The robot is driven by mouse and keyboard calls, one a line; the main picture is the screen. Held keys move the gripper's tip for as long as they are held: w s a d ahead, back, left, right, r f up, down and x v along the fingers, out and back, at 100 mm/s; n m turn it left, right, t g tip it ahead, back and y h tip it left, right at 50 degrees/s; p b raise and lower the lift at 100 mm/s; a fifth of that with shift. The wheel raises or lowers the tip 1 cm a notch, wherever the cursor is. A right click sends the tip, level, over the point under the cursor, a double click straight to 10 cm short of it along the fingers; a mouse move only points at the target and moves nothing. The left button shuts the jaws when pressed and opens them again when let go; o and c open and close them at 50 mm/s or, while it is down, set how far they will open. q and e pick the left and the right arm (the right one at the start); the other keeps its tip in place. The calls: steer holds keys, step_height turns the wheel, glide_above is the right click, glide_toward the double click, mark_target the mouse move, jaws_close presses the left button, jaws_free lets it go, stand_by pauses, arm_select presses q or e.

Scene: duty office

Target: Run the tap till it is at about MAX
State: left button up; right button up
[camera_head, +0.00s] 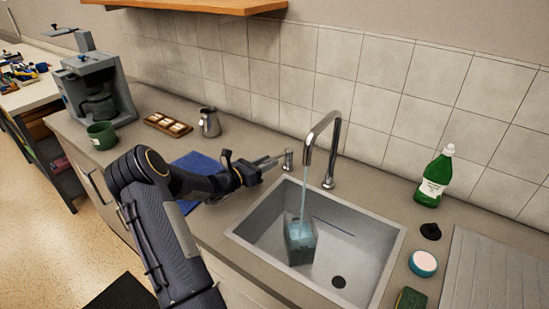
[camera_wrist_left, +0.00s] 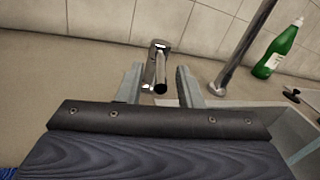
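The chrome tap (camera_head: 333,130) arches over the sink (camera_head: 368,232), and a stream of water falls from its spout. The water runs into a clear bluish container (camera_head: 300,243) standing in the sink. Water shows inside it, but its exact level and any MAX mark are too small to read. My left gripper (camera_head: 277,159) is at the separate tap lever (camera_head: 288,160), left of the spout. In the left wrist view the lever (camera_wrist_left: 158,68) stands between my two spread fingers, with small gaps beside it. My right gripper is not in view.
A green bottle (camera_head: 435,178), a black stopper (camera_head: 430,232), a round sponge dish (camera_head: 423,263) and a sponge (camera_head: 410,299) stand right of the sink. A blue cloth (camera_head: 196,162), metal pitcher (camera_head: 209,122), wooden tray (camera_head: 168,124), green mug (camera_head: 101,136) and coffee machine (camera_head: 97,85) are left.

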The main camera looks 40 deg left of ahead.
mark_target(285, 153)
arm_select(q)
steer(key=shift+w+d, duration=0.2)
steer(key=shift+w, duration=1.45)
steer(key=shift+c, duration=0.3)
jaws_close()
